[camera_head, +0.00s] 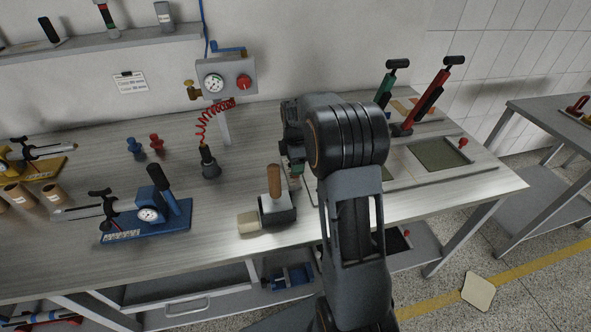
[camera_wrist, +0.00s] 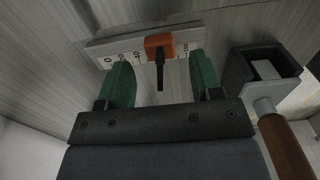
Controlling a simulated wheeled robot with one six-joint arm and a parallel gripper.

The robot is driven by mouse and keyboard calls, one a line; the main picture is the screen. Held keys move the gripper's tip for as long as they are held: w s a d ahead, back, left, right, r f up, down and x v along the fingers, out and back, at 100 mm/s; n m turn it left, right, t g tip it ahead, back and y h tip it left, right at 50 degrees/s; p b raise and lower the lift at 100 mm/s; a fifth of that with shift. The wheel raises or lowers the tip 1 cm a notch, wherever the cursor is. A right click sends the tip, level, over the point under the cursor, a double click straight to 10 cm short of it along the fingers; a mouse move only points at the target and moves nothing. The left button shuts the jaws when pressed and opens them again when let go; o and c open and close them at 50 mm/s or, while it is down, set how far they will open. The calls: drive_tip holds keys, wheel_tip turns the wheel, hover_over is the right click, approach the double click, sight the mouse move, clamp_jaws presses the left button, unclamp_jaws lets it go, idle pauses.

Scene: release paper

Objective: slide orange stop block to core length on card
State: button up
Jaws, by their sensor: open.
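In the wrist view the orange stop block (camera_wrist: 159,46) sits on a pale scale bar (camera_wrist: 128,50) with dark numbers, and a black pin or lever hangs from it toward me. My gripper (camera_wrist: 163,80) is open, its two green fingers on either side of the block and apart from it. In the head view my gripper (camera_head: 293,167) points down over the bench, and my arm hides most of the bar and block. The card (camera_head: 131,83) hangs on the wall at left; its small print is hard to read for certain.
A dark block with a wooden handle (camera_head: 274,180) stands just left of my gripper; its handle also shows in the wrist view (camera_wrist: 287,148). A blue gauge tool (camera_head: 150,213) lies further left. A gauge box (camera_head: 226,79) stands behind. Framed plates (camera_head: 437,154) lie at right.

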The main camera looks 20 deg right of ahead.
drive_tip(key=shift+f, duration=1.65)
